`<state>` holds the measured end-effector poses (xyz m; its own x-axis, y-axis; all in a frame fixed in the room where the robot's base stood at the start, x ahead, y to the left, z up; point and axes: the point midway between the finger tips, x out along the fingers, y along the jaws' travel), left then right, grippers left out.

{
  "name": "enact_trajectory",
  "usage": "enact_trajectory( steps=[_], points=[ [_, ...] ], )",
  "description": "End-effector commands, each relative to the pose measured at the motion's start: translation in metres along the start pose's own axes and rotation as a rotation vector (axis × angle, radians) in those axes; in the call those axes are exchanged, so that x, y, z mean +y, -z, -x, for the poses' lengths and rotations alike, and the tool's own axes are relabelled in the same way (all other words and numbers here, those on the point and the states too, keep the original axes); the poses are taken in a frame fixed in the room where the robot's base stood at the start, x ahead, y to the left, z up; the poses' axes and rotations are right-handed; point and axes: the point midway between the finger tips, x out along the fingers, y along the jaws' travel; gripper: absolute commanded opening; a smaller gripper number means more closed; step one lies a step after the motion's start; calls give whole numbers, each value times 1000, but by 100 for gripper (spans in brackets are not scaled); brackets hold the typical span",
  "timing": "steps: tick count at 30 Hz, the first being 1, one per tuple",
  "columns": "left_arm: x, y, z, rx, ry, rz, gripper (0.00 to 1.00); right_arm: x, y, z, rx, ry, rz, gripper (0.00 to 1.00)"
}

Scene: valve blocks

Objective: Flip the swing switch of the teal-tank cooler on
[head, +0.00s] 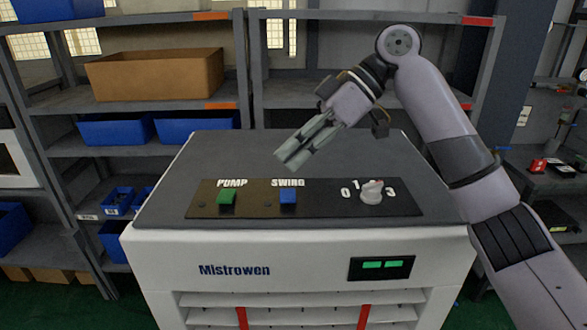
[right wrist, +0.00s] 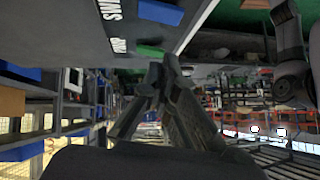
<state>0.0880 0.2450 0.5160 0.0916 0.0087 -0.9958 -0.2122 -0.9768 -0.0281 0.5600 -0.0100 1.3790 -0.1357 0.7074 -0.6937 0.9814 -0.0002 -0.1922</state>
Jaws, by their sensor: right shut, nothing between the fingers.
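A white cooler (head: 190,255) marked Mistrowen stands in front of me with a grey top; no teal tank shows. Its black control panel (head: 250,207) carries a green PUMP switch (head: 227,197), a blue SWING switch (head: 288,196) and a pale knob (head: 371,191) with numbers around it. My right gripper (head: 283,160) is shut and empty, above the panel and apart from the SWING switch. In the right wrist view the gripper fingertips (right wrist: 165,68) show below the green switch (right wrist: 150,50) and the blue switch (right wrist: 160,12). My left gripper is out of view.
Two green indicators (head: 382,264) are lit on the cooler's front. Grey shelves behind hold a cardboard box (head: 155,73) and blue bins (head: 190,127). More shelving with small items stands at the right. The cooler's top is clear.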

Motion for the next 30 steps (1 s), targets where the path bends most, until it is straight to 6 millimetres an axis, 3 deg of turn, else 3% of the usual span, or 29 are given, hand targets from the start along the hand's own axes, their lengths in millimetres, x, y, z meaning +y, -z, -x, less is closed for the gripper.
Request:
enact_trajectory(
  steps=[9, 20, 23, 28, 30],
  points=[
    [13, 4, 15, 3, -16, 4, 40, 0, -25, -28, 0, 0, 0, 0],
    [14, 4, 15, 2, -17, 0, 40, 0, -28, -31, 0, 0, 1, 0],
    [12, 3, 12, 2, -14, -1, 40, 0, -30, -32, 0, -10, 12, 0],
    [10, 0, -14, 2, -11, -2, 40, 3, -39, -41, 0, -123, 125, 0],
    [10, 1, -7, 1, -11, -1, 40, 3, -33, -36, 1, -132, 130, 0]
  ],
)
